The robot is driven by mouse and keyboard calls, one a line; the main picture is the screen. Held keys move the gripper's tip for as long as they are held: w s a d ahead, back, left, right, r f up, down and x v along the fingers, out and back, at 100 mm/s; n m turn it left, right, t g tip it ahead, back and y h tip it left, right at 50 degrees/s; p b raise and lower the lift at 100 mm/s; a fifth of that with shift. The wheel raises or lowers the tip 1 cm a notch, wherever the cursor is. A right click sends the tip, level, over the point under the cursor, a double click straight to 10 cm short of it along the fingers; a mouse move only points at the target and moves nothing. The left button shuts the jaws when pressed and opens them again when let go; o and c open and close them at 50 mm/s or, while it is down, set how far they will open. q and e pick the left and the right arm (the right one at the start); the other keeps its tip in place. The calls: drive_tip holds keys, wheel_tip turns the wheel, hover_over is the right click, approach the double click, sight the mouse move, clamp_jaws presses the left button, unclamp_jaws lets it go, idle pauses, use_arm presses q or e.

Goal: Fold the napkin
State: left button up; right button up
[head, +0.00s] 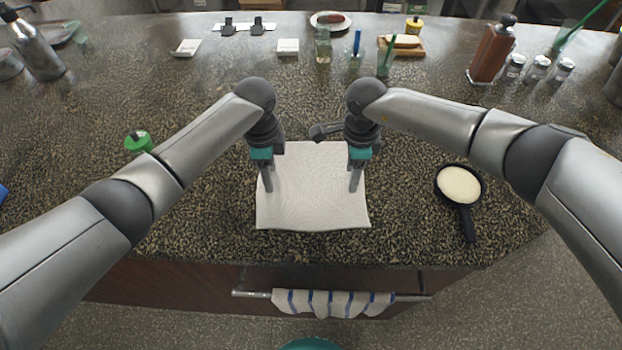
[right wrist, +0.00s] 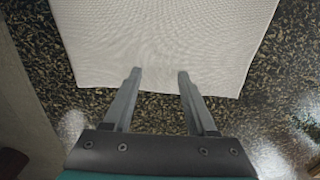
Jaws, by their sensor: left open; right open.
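The white napkin (head: 312,205) lies spread flat on the dark speckled counter, near its front edge. My left gripper (head: 268,189) is over the napkin's left side, pointing down, and is open. My right gripper (head: 354,189) is over the napkin's right side. In the right wrist view the right gripper's two fingers (right wrist: 160,72) are apart with nothing between them. Their tips overlap one edge of the napkin (right wrist: 165,35). I cannot tell whether either gripper touches the cloth.
A black pan (head: 467,215) with a pale round in it stands right of the napkin. A green-topped item (head: 138,142) is at the left. Bottles, shakers and small dishes line the back. A striped towel (head: 332,302) hangs on the front rail.

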use_arm(q)
drive_tip(key=shift+c, duration=0.7)
use_arm(e)
drive_tip(key=shift+c, duration=0.7)
use_arm(q)
clamp_jaws()
use_arm(e)
clamp_jaws()
use_arm(q)
drive_tip(key=shift+r, duration=0.1)
use_arm(e)
drive_tip(key=shift+r, duration=0.1)
